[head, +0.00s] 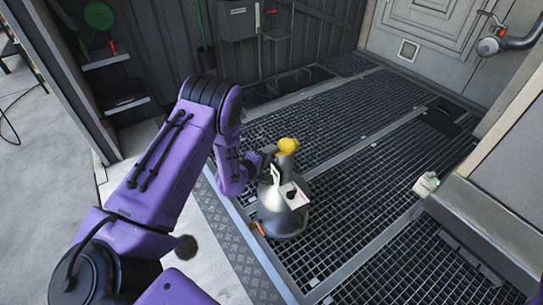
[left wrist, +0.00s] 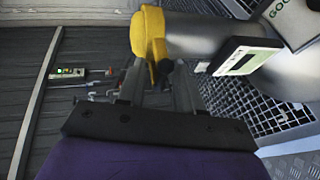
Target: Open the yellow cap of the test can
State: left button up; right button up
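The test can (head: 283,218) is a grey metal can with a conical top and a white label, standing upright on the floor grating. Its yellow cap (head: 288,145) sits on the neck at the top and looks closed. My left gripper (head: 268,153) is just left of the cap. In the left wrist view the yellow cap (left wrist: 150,38) is at the top centre, beside the grey can body (left wrist: 288,70). The fingers of my left gripper (left wrist: 160,80) are apart, with the lower edge of the cap near their tips; I cannot tell whether they touch it. My right gripper is not in view.
Metal grating (head: 370,165) covers the floor, mostly clear right of the can. A grey ledge (head: 490,220) with a small device (head: 427,184) bounds the right. Shelves (head: 122,100) stand at the left, and a grey box (head: 238,20) hangs on the back wall.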

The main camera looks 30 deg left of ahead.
pick_arm(q)
jog(key=shift+w+f, duration=0.2)
jog(key=shift+w, duration=0.4)
grip_shut()
jog(key=shift+s+d, duration=0.1)
